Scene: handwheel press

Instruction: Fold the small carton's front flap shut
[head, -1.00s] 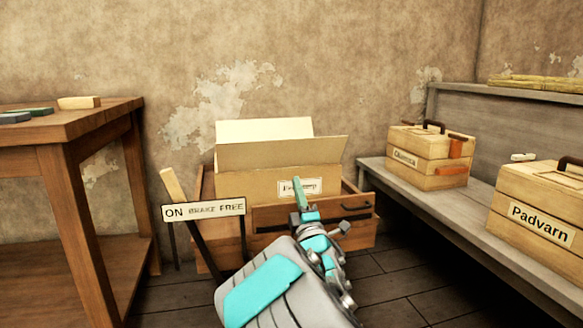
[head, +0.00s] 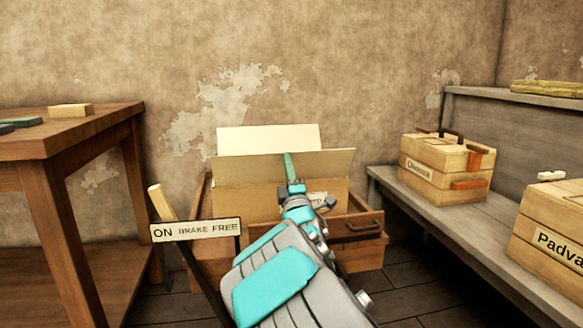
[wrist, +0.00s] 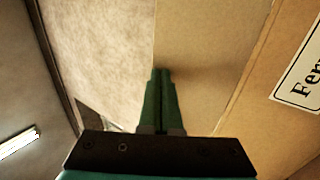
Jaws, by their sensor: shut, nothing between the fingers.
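The small carton (head: 240,201) sits in a wooden drawer-like crate, with a white label on its front that my gripper partly covers. Its front flap (head: 325,164) stands up and leans outward, open. A pale back flap (head: 268,139) stands upright behind it. My gripper (head: 288,156) is shut and empty, its green fingers in front of the front flap. In the wrist view the fingertips (wrist: 162,72) lie over the tan flap (wrist: 205,50), near its edge; a faint shadow lies beside them. I cannot tell whether they touch it. The label (wrist: 302,75) is at right.
The wooden crate (head: 355,248) with a dark handle surrounds the carton. A brake sign (head: 195,230) and lever stand at its left. A wooden table (head: 75,135) is at left. A grey bench (head: 430,205) with wooden boxes (head: 440,180) is at right.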

